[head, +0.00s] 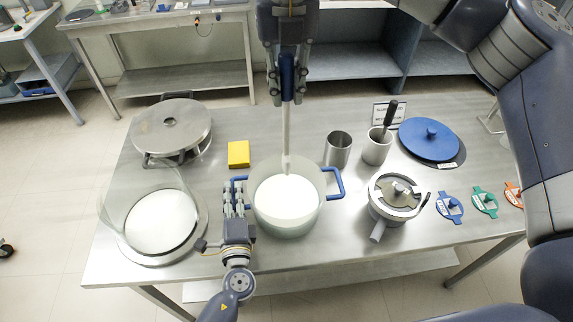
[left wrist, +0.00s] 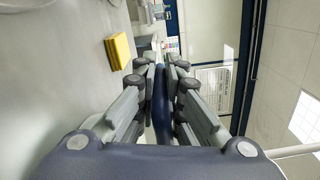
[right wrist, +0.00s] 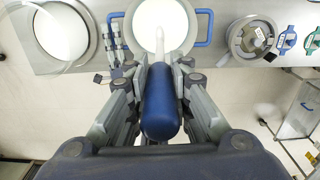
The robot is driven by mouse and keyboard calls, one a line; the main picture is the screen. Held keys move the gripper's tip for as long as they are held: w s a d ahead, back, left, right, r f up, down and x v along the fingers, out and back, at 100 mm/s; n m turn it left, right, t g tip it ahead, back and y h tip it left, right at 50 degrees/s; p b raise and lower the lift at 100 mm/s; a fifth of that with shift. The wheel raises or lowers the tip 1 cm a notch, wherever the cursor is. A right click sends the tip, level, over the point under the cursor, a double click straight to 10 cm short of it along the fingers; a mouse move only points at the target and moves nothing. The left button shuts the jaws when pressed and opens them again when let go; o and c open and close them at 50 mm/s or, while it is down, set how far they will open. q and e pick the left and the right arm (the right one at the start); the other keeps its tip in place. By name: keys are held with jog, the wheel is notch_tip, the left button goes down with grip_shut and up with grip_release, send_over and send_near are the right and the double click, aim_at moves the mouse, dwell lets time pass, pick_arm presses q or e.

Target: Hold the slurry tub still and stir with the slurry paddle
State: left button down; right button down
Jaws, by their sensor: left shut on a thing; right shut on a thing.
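The slurry tub (head: 287,222) is a clear round vessel holding white slurry. It stands upright near the table's front edge with a blue handle on each side. My left gripper (head: 235,203) is shut on the tub's left handle, which shows as a blue bar (left wrist: 162,100) in the left wrist view. My right gripper (head: 287,88) is above the tub, shut on the slurry paddle's blue handle (right wrist: 160,105). The paddle's pale shaft (head: 287,135) runs down, nearly upright, into the tub.
A yellow block (head: 238,154) and a steel cup (head: 338,148) stand behind the tub. A steel pot (head: 392,208) is close on the right. A large glass vessel (head: 150,205) is on the left. A blue disc (head: 430,138) lies at the back right.

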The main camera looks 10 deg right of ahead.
pick_arm(q)
jog(key=c, duration=1.6)
grip_release()
jog(key=shift+c, duration=0.2)
jog(key=s, duration=1.2)
jog(key=shift+d, duration=0.15)
jog(key=shift+f, duration=0.15)
